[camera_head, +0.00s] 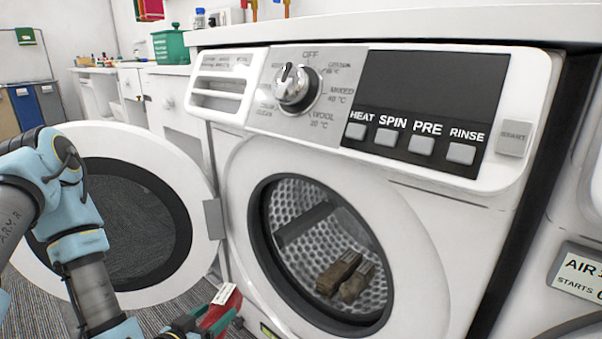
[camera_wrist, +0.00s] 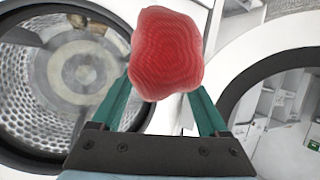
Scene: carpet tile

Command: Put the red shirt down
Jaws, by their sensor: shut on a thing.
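The red shirt (camera_wrist: 167,55) is a folded or bunched red bundle held between the green fingers of my gripper (camera_wrist: 165,95) in the wrist view. In the head view, the red shirt (camera_head: 218,312) shows at the bottom, with a white patch on it, and my gripper (camera_head: 200,325) is partly cut off by the lower edge. The shirt is held in front of the washing machine (camera_head: 440,250), low and to the left of its open drum. What lies directly under the shirt is hidden.
The washer's round door (camera_head: 200,180) stands open to the left. Inside the drum (camera_head: 310,235) lie brownish items (camera_head: 345,277). A second machine (camera_head: 575,240) stands at the right. A green bin (camera_head: 171,46) sits on the counter behind. Grey carpet (camera_head: 35,310) shows at the lower left.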

